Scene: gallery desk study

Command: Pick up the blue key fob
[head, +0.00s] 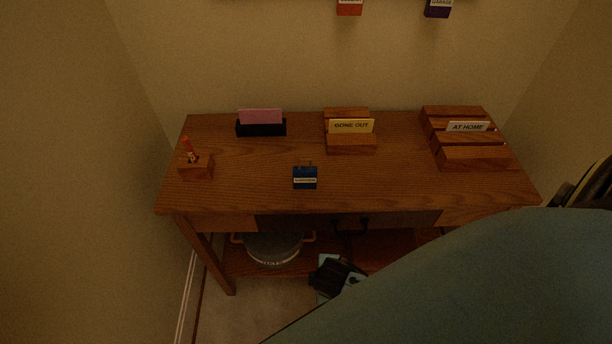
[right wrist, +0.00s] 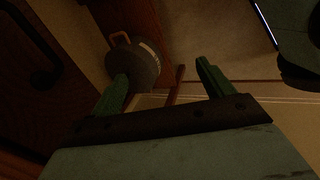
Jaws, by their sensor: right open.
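The blue key fob (head: 305,182) stands on the wooden desk (head: 250,185) near its front edge, with a white label on its face and a small ring on top. My right gripper (head: 337,272) is in front of the desk, below the desktop and apart from the fob. In the right wrist view its two green fingers (right wrist: 160,75) are spread with nothing between them. The fob does not show in that view. My left gripper is in neither view.
A card holder with pink cards (head: 261,117), a GONE OUT block (head: 350,142), an AT HOME rack (head: 465,155) and a small block with a red-topped stick (head: 195,168) stand on the desk. A round pot (head: 274,250) sits on the lower shelf. Two fobs hang on the wall.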

